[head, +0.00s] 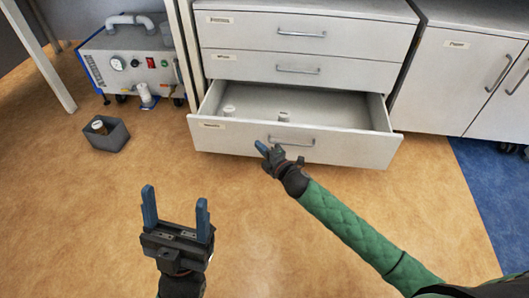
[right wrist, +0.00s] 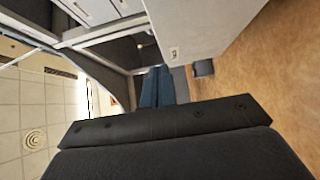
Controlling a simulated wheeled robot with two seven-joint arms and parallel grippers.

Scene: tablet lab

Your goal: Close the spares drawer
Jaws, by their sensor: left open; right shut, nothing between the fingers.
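The spares drawer (head: 225,137) is the lowest drawer of the white cabinet and stands pulled out, with its inside showing. A few small pale items (head: 229,110) lie in it. Its front has a metal bar handle (head: 291,141) near the middle. My right gripper (head: 263,148) is shut and empty, at the drawer front just left of the handle; I cannot tell whether it touches. In the right wrist view its blue fingers (right wrist: 157,87) are together beside a pale panel with a label. My left gripper (head: 176,215) is open and empty, over the floor in front of the drawer.
The two upper drawers (head: 345,70) are shut. A white cupboard (head: 455,85) stands to the right. A grey bin (head: 107,135) with an item in it sits on the floor at left, below a wheeled machine (head: 128,65). The floor before the drawer is clear.

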